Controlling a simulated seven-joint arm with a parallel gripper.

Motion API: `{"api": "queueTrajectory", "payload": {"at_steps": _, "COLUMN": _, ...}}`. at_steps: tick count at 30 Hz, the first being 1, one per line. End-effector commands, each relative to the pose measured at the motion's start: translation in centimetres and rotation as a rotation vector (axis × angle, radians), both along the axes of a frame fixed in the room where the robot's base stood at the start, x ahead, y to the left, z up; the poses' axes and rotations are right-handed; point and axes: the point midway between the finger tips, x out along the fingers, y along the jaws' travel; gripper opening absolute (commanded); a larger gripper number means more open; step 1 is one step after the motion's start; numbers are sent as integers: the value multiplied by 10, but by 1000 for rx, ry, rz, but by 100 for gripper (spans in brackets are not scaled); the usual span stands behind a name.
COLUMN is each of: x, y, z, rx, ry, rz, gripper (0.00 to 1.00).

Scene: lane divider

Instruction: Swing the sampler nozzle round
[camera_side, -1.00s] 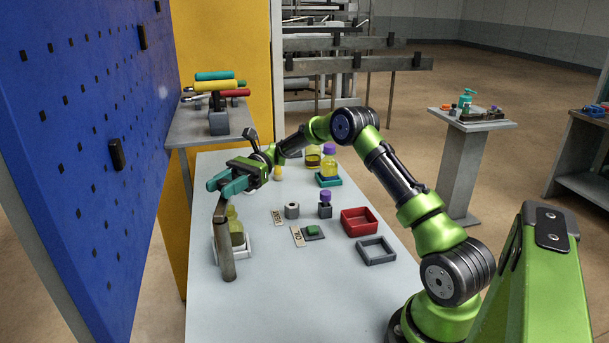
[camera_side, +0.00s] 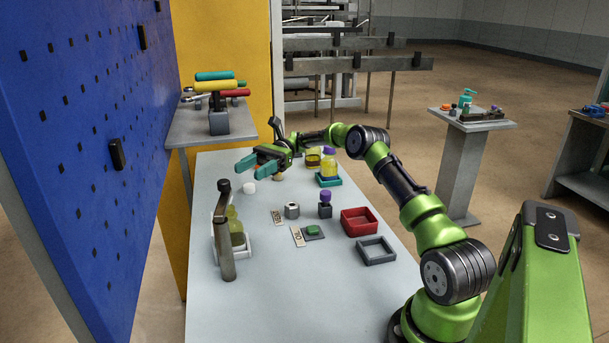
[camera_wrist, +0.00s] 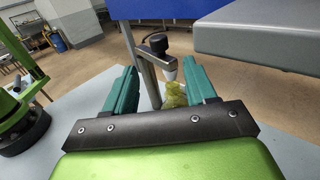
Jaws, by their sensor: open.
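The sampler is a grey post (camera_side: 227,262) with a short arm and a black knob (camera_side: 223,186) on top. It stands at the table's left edge, in front of a white tray (camera_side: 250,246) with yellow-green bottles (camera_side: 236,228). In the wrist view the sampler's black head (camera_wrist: 157,44) and pale nozzle tip (camera_wrist: 169,73) show between and beyond my fingers, with a yellow-green bottle (camera_wrist: 175,96) below the tip. My gripper (camera_side: 256,167) is open and empty, behind the sampler and apart from it. Its teal fingers also frame the wrist view (camera_wrist: 160,72).
A red tray (camera_side: 359,221) and a grey frame (camera_side: 376,250) are further forward. The front of the table is clear.

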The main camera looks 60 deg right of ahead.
Motion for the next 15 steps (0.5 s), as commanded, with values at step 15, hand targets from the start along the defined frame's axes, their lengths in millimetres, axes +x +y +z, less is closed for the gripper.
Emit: {"api": "queueTrajectory", "payload": {"at_steps": 15, "x": -1, "y": -19, "z": 0, "rx": 0, "ry": 1, "rz": -2, "gripper": 56}}
